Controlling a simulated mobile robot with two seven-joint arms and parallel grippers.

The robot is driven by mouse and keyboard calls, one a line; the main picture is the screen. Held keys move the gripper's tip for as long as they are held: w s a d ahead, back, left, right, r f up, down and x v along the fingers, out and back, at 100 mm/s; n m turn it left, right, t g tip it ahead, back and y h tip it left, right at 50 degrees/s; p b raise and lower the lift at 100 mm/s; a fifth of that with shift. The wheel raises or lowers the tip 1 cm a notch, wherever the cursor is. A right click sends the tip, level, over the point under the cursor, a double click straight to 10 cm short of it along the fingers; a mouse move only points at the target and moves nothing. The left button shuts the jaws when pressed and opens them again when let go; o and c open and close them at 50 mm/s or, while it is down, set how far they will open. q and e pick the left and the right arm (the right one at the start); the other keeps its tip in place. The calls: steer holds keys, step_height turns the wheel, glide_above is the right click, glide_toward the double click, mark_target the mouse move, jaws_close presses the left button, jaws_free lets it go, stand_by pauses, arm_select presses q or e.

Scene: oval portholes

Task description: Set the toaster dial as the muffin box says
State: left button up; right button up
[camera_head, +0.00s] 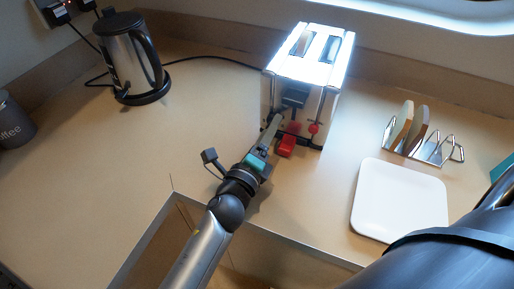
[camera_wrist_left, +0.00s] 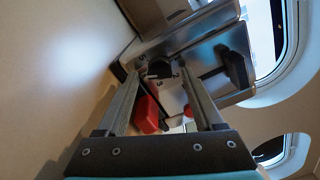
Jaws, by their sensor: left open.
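The toaster (camera_head: 312,74) is white and silver and stands at the back of the counter, its top brightly lit. The left wrist view shows its front panel with a dark round dial (camera_wrist_left: 160,68) and small numerals beside it, 2 and 3 among them. I cannot make out where the dial points. My left gripper (camera_head: 277,120) is open at the toaster's front. Its fingertips (camera_wrist_left: 159,76) stand on either side of the dial in the wrist view; I cannot tell if they touch it. The muffin box cannot be made out. My right gripper is out of view.
A red part (camera_head: 287,146) and a red knob (camera_head: 314,128) are low on the toaster's front. A toast rack (camera_head: 440,151) with two slices and a white plate (camera_head: 400,202) lie right. A kettle (camera_head: 130,62) and coffee canister (camera_head: 14,122) stand left.

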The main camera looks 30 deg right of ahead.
arm_select(q)
steer(key=p+v, duration=0.1)
steer(key=v, duration=1.4)
steer(key=shift+w, duration=0.1)
